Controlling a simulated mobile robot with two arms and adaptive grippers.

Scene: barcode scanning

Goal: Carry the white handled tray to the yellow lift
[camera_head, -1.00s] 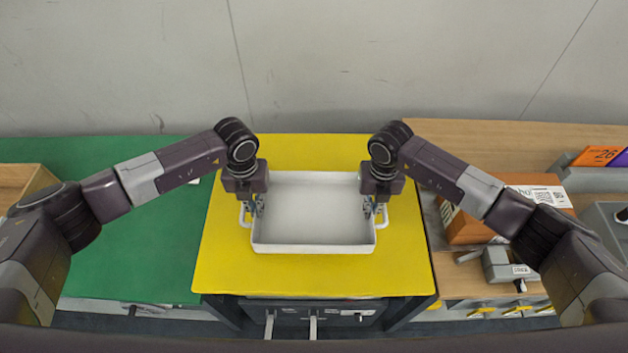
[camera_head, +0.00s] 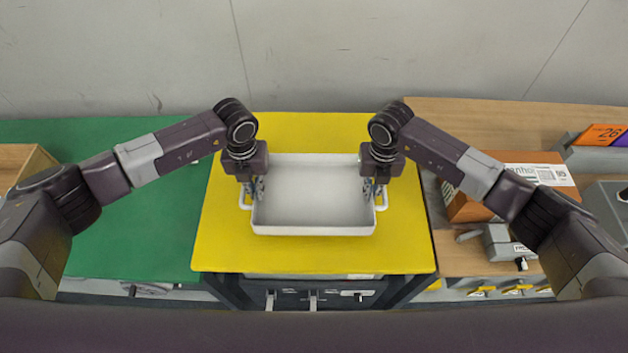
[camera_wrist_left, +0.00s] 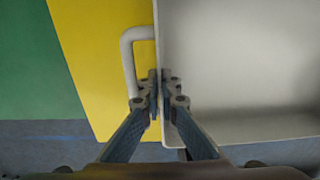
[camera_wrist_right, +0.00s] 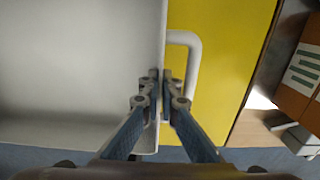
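The white handled tray (camera_head: 313,229) is level and empty over the yellow lift (camera_head: 312,258), with yellow surface showing on every side. I cannot tell whether it rests on the surface or hangs just above it. My left gripper (camera_head: 257,190) is shut on the tray's left wall, one finger inside and one between wall and handle; it also shows in the left wrist view (camera_wrist_left: 159,85). My right gripper (camera_head: 372,190) is shut on the right wall the same way, as in the right wrist view (camera_wrist_right: 160,85). Each handle stands free outside the fingers.
A green table (camera_head: 150,235) adjoins the lift on the left. On the right, a wooden table (camera_head: 470,125) holds an orange-brown box (camera_head: 470,207) and a grey scanner-like device (camera_head: 500,240). A grey wall (camera_head: 320,50) stands behind.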

